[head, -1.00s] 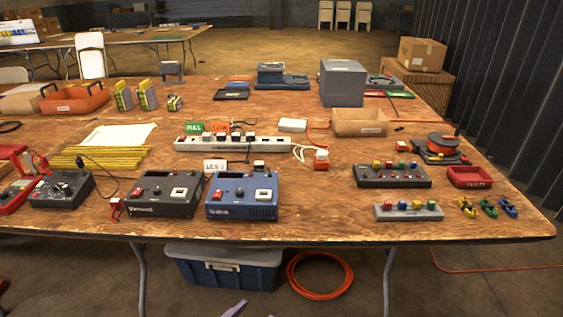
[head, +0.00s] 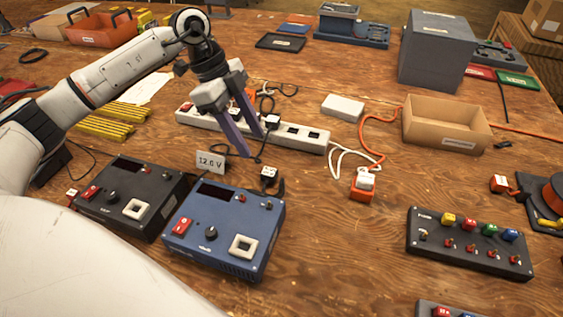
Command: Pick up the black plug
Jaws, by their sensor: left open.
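A small black plug with a pale top face (head: 269,175) lies on the table just behind the blue power unit (head: 225,230), with a dark cord beside it. Another dark plug with a pale top (head: 272,122) sits at the white power strip (head: 312,142), and further plugs there are partly hidden by my gripper. I cannot tell which one is meant. My left gripper (head: 254,146) is open and empty, fingers pointing down in front of the strip, up and left of the loose plug and apart from it. My right gripper is out of view.
A "12.0 V" card (head: 210,162) stands just left of the loose plug. A black power unit (head: 130,197) is beside the blue one. An orange-and-white plug (head: 364,184) and a black switch box (head: 469,243) lie to the right. Bare table lies between them.

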